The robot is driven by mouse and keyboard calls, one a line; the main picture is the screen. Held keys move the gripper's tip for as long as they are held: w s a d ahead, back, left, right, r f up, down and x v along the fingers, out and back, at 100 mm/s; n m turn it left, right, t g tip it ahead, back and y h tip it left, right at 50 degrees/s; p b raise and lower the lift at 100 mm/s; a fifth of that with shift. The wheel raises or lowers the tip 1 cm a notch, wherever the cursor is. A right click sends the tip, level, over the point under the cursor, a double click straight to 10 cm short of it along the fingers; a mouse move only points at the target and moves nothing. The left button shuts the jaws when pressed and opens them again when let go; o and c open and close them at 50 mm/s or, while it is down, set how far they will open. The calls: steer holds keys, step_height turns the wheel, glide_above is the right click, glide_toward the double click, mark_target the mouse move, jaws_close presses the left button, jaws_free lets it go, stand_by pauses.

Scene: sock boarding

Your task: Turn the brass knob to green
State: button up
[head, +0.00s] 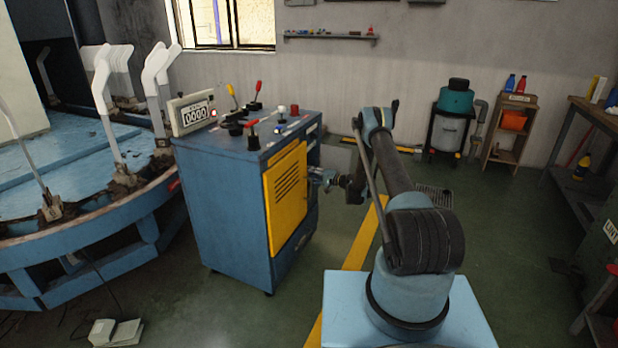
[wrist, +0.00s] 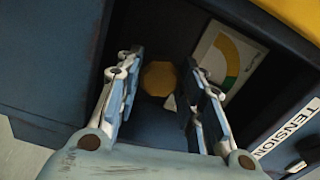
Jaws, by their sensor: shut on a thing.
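The brass knob (wrist: 158,78) sits in a dark recess of the blue cabinet, between the two fingers of my gripper (wrist: 160,68) in the wrist view. My gripper is shut on it. A small white pointer-like piece (wrist: 170,102) shows just below right of the knob. Right of it is a pale dial plate (wrist: 210,62) with a yellow arc above a green arc; the right finger covers part of it. In the head view my gripper (head: 320,178) is at the cabinet's right side, and the knob is hidden.
A "TENSION" label (wrist: 288,128) is beside the recess. The blue cabinet (head: 222,205) has a yellow vented door (head: 286,200) and several levers on top. A blue round machine (head: 90,235) stands at left. Green floor is open right of my arm. A shelf (head: 510,140) stands far right.

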steer(key=shift+f, duration=0.1)
steer(key=o, duration=1.1)
steer(key=shift+d, duration=0.1)
steer(key=v, duration=1.2)
